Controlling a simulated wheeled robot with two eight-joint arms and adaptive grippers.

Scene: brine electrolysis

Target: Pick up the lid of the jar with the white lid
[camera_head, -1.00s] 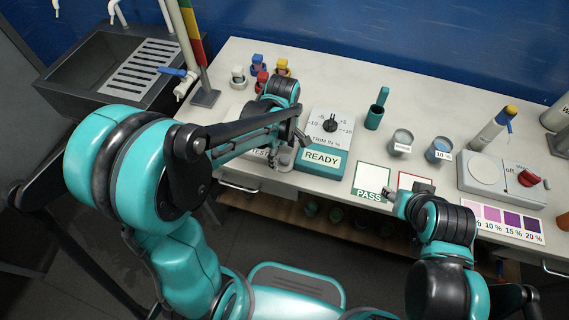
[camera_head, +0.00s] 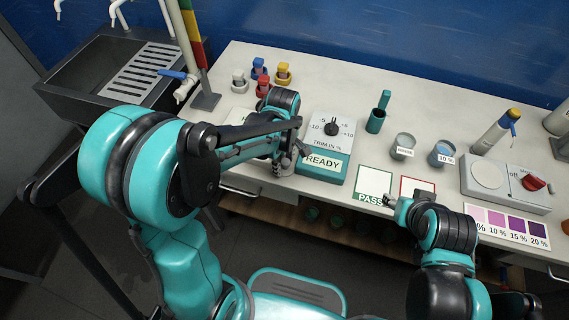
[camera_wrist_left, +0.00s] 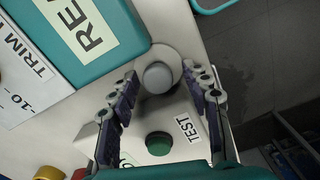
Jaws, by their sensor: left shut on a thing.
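My left gripper (camera_wrist_left: 158,86) is over the front edge of the bench, beside the teal READY box. In the left wrist view its two fingers stand on either side of a pale grey, round-topped knob, which I take for the white lid (camera_wrist_left: 157,77). The gripper is shut on it. Below the lid is a wider pale round body (camera_wrist_left: 172,58); I cannot tell whether the lid is seated on it. In the head view my left arm partly hides this spot. My right gripper (camera_head: 390,200) is near the PASS card; its finger opening is unclear.
The READY box (camera_wrist_left: 100,35) is close beside the left gripper, and a TEST block with a green button (camera_wrist_left: 159,143) is just below. Small items with white (camera_head: 238,78), blue, red and yellow tops stand behind. Two cups (camera_head: 403,145) (camera_head: 441,152) are further right.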

